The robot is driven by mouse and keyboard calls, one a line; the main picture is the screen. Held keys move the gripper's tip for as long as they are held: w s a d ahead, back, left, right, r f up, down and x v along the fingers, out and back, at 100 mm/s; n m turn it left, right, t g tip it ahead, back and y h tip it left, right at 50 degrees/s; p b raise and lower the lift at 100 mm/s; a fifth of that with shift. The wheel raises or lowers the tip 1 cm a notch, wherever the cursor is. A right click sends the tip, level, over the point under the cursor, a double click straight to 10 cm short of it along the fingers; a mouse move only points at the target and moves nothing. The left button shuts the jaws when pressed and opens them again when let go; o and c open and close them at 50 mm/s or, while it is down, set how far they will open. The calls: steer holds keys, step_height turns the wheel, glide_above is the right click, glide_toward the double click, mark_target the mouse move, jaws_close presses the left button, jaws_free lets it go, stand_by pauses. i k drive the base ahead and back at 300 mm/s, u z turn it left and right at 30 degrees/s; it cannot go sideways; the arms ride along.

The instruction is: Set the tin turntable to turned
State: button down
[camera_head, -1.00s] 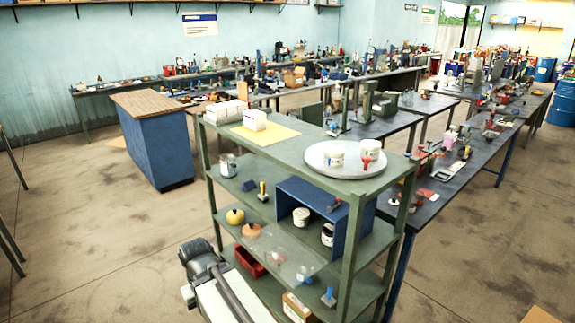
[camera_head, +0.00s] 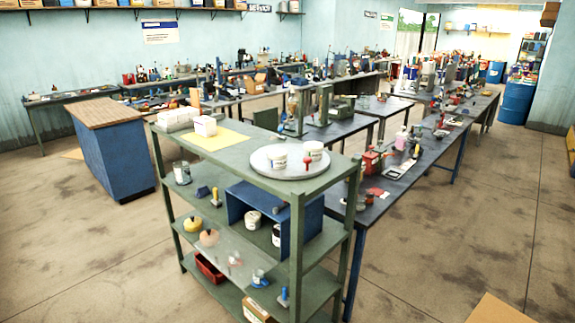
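The turntable is a round pale grey disc (camera_head: 292,160) on the top board of the green shelf unit (camera_head: 230,172), near its right end. Two white tins stand on it, a left tin (camera_head: 277,159) and a right tin (camera_head: 313,150), both with printed labels. A small red funnel-like thing (camera_head: 307,163) is in front of the right tin. I cannot tell from any mark how far the disc is turned. My gripper is not in view.
A yellow sheet (camera_head: 213,140) and white boxes (camera_head: 205,126) lie left of the turntable. A blue open box (camera_head: 243,205) sits on the shelf below. A blue cabinet (camera_head: 115,155) stands at left; long benches (camera_head: 420,165) are behind. Floor at right is open.

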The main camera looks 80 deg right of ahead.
mark_target(298, 167)
steer(key=u, duration=0.1)
steer(key=i, duration=1)
steer(key=z, duration=0.05)
